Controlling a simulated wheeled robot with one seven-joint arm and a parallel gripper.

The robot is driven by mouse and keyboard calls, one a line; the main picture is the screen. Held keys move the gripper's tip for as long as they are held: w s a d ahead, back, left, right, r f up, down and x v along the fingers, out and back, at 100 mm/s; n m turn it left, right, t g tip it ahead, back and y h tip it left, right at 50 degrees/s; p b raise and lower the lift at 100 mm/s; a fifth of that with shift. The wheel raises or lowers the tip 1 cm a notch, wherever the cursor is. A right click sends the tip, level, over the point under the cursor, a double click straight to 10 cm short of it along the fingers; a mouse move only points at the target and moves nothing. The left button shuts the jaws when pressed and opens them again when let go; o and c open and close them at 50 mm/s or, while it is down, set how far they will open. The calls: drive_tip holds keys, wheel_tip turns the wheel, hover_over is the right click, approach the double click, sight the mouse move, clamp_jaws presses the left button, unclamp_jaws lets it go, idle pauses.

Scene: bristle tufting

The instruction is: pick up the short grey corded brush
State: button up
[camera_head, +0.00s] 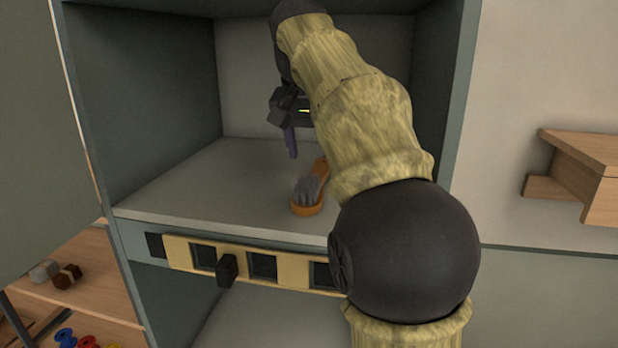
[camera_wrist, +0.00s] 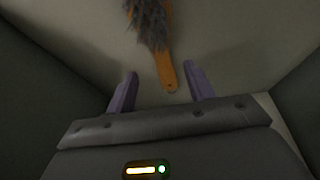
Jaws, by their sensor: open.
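The brush has an orange-brown wooden body and short grey bristles. In the head view the brush (camera_head: 308,208) lies on the shelf, bristles up, its bristle end toward the front and its handle pointing back. My arm hides part of it on the right. In the wrist view the brush (camera_wrist: 165,72) runs down from the top edge, its handle end near the gap between the fingers. My gripper (camera_wrist: 158,78) is open and empty, with purple fingers. In the head view my gripper (camera_head: 291,155) hangs above the shelf, behind and left of the brush, apart from it.
The shelf (camera_head: 190,190) is inside a grey-green cabinet with walls at both sides and a back wall. A yellow strip with dark squares (camera_head: 262,266) and a black knob (camera_head: 227,269) runs below its front edge. The shelf left of the brush is clear.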

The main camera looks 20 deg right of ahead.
sight(314, 174)
drive_tip(key=shift+s, duration=0.25)
drive_tip(key=shift+x, duration=1.1)
drive_tip(key=shift+w+p+x, duration=0.15)
drive_tip(key=shift+p+x, duration=0.5)
drive_tip(key=shift+x, duration=0.65)
drive_tip(key=shift+w+p+x, duration=0.15)
drive_tip(key=shift+p+x, duration=0.45)
drive_tip(key=shift+x, duration=0.7)
drive_tip(key=shift+r, duration=0.15)
drive_tip(key=c, duration=1.1)
